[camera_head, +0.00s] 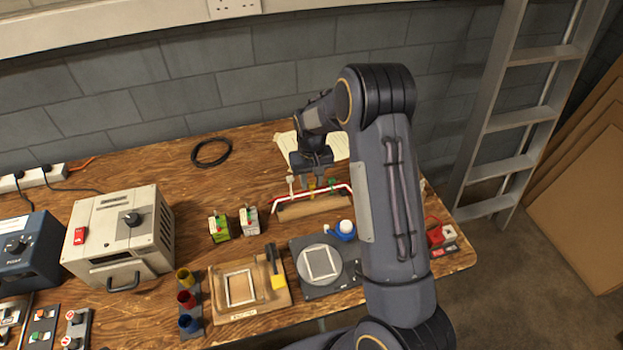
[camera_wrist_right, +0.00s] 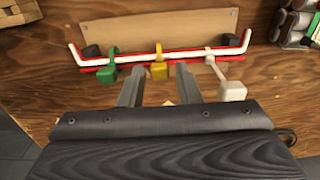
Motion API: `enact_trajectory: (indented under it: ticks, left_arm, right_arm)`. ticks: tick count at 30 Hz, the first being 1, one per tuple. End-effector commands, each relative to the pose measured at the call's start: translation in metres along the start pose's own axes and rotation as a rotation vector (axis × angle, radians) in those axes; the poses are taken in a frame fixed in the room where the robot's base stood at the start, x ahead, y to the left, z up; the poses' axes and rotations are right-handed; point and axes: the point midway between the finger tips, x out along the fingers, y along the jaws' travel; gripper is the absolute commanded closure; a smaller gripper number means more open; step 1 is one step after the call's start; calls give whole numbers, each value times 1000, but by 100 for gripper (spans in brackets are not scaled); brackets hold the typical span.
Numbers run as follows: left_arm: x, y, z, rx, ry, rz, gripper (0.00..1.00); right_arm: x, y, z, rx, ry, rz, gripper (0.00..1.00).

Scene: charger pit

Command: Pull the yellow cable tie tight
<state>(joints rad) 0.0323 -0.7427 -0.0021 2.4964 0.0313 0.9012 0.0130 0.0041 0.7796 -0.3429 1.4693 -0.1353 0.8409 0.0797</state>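The yellow cable tie (camera_wrist_right: 159,70) is in the middle of a bundle of white and red cable (camera_wrist_right: 200,55), with its square yellow head towards my gripper. In the head view the tie (camera_head: 311,185) shows just below my right gripper (camera_head: 312,170). In the wrist view my right gripper (camera_wrist_right: 160,82) is open. Its fingertips appear on either side of the tie's head, and I see no contact. A green tie (camera_wrist_right: 110,72) and a white tie (camera_wrist_right: 230,88) are on the same bundle, on either side. My left gripper is not in view.
A wooden board (camera_wrist_right: 160,32) stands behind the bundle. A black cable coil (camera_head: 211,152) lies on the open bench at the back left.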

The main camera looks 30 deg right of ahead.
Motion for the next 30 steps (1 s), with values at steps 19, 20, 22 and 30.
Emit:
enact_trajectory:
  ticks: [19, 20, 22, 30]
  left_arm:
    - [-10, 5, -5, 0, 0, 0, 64]
    - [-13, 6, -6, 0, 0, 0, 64]
    - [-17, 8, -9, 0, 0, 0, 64]
    - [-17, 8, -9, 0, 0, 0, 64]
  right_arm:
    - [-25, 0, -1, 0, 2, -1, 100]
    - [-30, 0, -1, 0, 3, -1, 100]
    - [-42, 0, -1, -1, 3, -1, 100]
    - [-46, 0, 0, 0, 1, 0, 100]
